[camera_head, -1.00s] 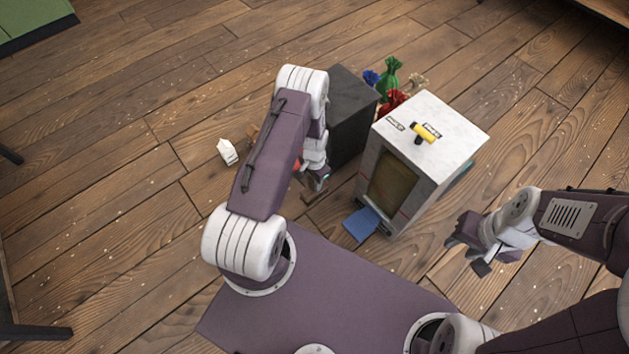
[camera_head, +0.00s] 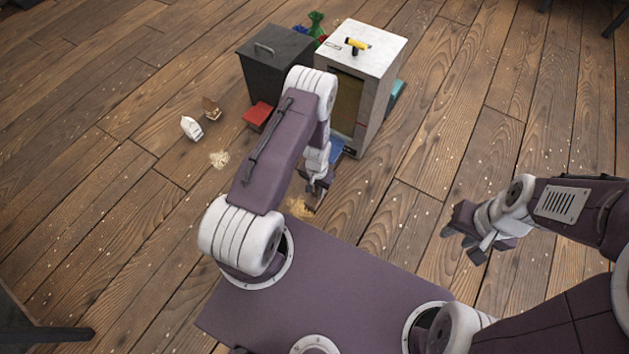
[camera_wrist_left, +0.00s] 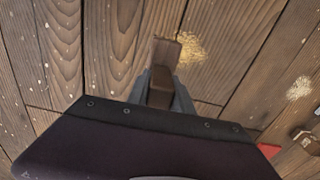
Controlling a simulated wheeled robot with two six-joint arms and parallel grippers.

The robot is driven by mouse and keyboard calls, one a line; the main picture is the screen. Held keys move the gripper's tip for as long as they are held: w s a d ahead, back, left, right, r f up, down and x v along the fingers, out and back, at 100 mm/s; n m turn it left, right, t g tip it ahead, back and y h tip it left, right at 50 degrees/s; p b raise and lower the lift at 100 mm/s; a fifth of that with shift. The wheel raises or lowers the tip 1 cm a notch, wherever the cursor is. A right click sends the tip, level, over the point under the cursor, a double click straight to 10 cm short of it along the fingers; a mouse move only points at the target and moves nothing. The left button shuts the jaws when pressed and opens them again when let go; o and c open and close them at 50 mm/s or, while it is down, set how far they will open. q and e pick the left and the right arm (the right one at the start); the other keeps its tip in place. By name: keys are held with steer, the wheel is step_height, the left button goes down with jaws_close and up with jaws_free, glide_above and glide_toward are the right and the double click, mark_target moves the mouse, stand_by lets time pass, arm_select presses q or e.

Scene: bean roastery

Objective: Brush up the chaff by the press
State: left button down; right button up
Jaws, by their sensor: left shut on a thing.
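My left gripper (camera_head: 318,186) is low over the floor, shut on a brown wooden brush (camera_wrist_left: 165,52); in the left wrist view, the gripper (camera_wrist_left: 160,85) hides part of it. A pale chaff heap (camera_head: 298,207) lies beside the brush; it also shows in the left wrist view (camera_wrist_left: 190,46). A second chaff heap (camera_head: 219,159) lies farther left, also in the left wrist view (camera_wrist_left: 299,88). A white cabinet (camera_head: 378,55), perhaps the press, stands beyond the left gripper. My right gripper (camera_head: 465,237) is open and empty over bare floor at the right.
A dark lidded bin (camera_head: 268,72) stands left of the cabinet. A red flat thing (camera_head: 257,114) and a blue one (camera_head: 337,148) lie before them. A white carton (camera_head: 191,128) and a small brown item (camera_head: 211,108) stand left. The floor at right is mostly clear.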

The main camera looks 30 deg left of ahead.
arm_select(q)
steer(key=shift+s+d, duration=0.5)
steer(key=shift+d, duration=0.1)
steer(key=shift+d+f, duration=0.1)
steer(key=shift+f, duration=0.05)
arm_select(e)
steer(key=shift+s+d+r, duration=0.1)
steer(key=shift+s+d, duration=0.15)
steer(key=shift+s, duration=0.1)
